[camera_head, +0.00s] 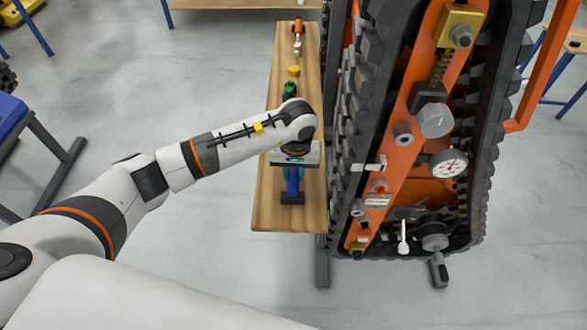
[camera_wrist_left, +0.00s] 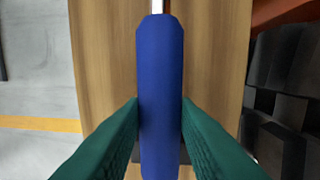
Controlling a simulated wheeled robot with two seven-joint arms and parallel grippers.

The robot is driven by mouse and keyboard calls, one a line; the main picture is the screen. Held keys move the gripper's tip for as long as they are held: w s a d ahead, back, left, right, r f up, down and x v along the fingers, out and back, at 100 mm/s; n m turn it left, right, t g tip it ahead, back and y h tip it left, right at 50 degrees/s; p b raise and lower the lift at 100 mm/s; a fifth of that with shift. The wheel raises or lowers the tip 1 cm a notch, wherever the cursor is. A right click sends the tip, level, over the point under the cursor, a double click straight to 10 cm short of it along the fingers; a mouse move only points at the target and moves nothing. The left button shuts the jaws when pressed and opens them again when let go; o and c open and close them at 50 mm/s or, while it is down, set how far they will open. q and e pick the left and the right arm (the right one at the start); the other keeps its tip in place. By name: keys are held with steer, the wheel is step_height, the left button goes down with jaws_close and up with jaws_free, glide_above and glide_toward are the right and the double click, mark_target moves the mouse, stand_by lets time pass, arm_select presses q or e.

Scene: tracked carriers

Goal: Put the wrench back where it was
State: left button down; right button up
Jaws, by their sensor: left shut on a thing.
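My left gripper (camera_head: 291,176) is over the near half of the wooden bench. In the left wrist view its green fingers (camera_wrist_left: 161,108) are shut on a blue handle (camera_wrist_left: 161,60), one on each side. A thin silver shaft (camera_wrist_left: 158,6) runs out of the handle's far end. The blue handle also shows in the head view (camera_head: 292,184), below the gripper. Its working end is hidden, so I cannot tell for sure that it is the wrench. My right gripper is not in view.
The wooden bench (camera_head: 270,205) also bears a black block (camera_head: 292,198), a green item (camera_head: 289,90), a yellow item (camera_head: 294,71) and an orange-handled tool (camera_head: 298,27) farther back. A large orange tracked carrier (camera_head: 395,190) stands close on the right.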

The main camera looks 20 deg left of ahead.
arm_select(q)
steer(key=c, duration=1.1)
jaws_free()
steer(key=shift+c, duration=0.2)
step_height(320, 180, up, 12)
steer(key=b, duration=0.2)
steer(key=shift+s+d+b, duration=0.25)
steer(key=shift+d+b, duration=0.1)
steer(key=shift+f, duration=0.1)
